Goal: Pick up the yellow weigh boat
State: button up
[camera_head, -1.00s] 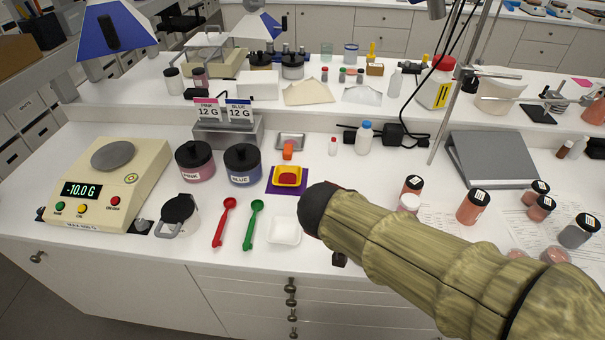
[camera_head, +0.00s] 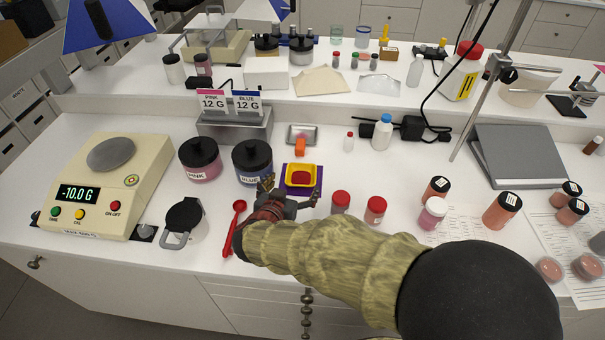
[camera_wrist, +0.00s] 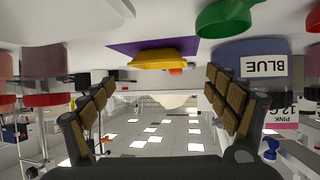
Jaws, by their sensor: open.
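The yellow weigh boat (camera_head: 301,167) holds something red and sits on a purple square (camera_head: 318,186) near the middle of the bench. In the wrist view the picture is upside down, and the yellow boat (camera_wrist: 153,59) shows at the top centre, between and beyond the fingertips. My gripper (camera_head: 291,191) is just in front of the boat in the head view, its two fingers spread. In the wrist view my gripper (camera_wrist: 160,77) is open, with nothing between the fingers. I cannot tell whether either finger touches the boat.
The blue jar (camera_head: 252,162) stands close to the left of the boat. An orange item (camera_head: 300,147) and metal tray (camera_head: 302,133) lie behind it. Red-capped jars (camera_head: 341,202) stand to the right. The red spoon (camera_head: 234,222) is partly beside my arm.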

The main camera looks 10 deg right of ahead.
aim_at(305, 170)
jog(key=b+x, duration=0.1)
jog(key=x, duration=0.6)
jog(key=shift+w+r, duration=0.1)
jog(key=shift+r, duration=0.05)
jog(key=shift+c, duration=0.5)
jog(key=c, duration=0.8)
jog(key=shift+c, duration=0.2)
jog(key=shift+r, duration=0.1)
notch_tip(305, 170, up, 28)
jog(key=p, duration=0.6)
jog(key=shift+c, duration=0.8)
